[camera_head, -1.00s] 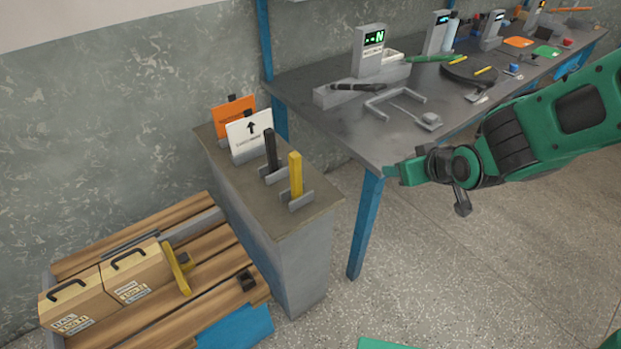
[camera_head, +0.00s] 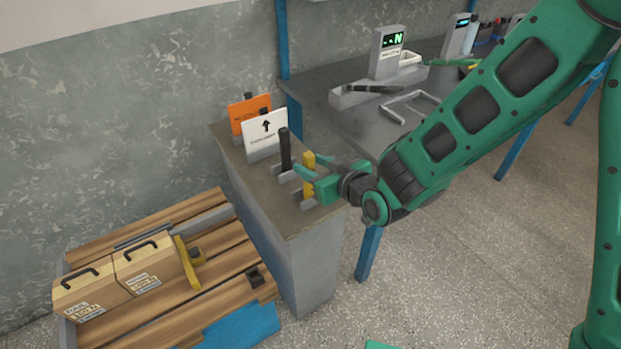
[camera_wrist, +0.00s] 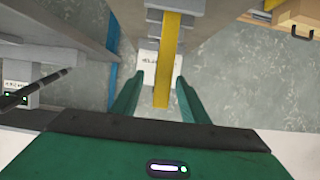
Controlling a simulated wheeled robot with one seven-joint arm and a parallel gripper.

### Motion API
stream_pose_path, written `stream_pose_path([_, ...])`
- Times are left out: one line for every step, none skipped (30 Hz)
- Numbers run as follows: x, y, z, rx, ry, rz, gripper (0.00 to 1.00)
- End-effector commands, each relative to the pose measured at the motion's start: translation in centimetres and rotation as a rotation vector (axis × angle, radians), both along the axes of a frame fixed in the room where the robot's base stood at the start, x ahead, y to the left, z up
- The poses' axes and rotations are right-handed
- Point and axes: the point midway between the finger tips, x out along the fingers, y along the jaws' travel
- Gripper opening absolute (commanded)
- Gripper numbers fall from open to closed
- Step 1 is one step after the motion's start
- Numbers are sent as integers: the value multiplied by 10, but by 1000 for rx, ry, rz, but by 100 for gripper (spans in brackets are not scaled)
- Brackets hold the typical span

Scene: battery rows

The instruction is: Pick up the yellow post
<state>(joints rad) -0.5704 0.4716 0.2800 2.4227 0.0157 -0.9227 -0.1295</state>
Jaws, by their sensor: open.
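The yellow post (camera_head: 308,172) stands upright in a grey holder (camera_head: 303,196) near the front end of the narrow grey cabinet top. In the head view my gripper (camera_head: 309,180) is at the post, its green fingers partly covering it. In the wrist view the yellow post (camera_wrist: 163,60) runs down between the two open green fingers (camera_wrist: 155,97), with gaps visible on both sides. The post is still in its holder.
A black post (camera_head: 285,150) stands in a holder just behind the yellow one. A white arrow sign (camera_head: 265,135) and an orange sign (camera_head: 240,110) stand further back. The grey workbench (camera_head: 340,118) is to the right; a wooden pallet (camera_head: 215,262) with boxes lies at left.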

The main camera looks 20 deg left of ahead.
Motion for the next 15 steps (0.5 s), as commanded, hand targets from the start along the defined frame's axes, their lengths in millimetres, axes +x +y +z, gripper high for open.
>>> stream_pose_path([2, 3, -1, 0, 0, 0, 41])
stream_pose_path([3, 5, -2, 0, 0, 1, 41])
stream_pose_path([6, 9, -4, 0, 0, 1, 41])
stream_pose_path([8, 13, -5, 1, 1, 1, 41])
stream_pose_path([11, 16, -7, 0, 2, 1, 41])
stream_pose_path([14, 20, -9, 0, 2, 1, 41])
stream_pose_path([17, 24, -10, 0, 1, 0, 41])
stream_pose_path([19, 26, -12, -1, 2, 0, 41])
stream_pose_path([23, 30, -14, 0, 1, 0, 41])
stream_pose_path([24, 32, -15, 0, 1, 0, 41])
stream_pose_path([26, 33, -16, 0, 1, -1, 41])
stream_pose_path([28, 35, -17, 0, 1, -1, 41])
stream_pose_path([29, 36, -17, -1, 0, -1, 41])
stream_pose_path([29, 37, -18, 0, 0, -1, 41])
stream_pose_path([30, 38, -18, -1, 0, -1, 41])
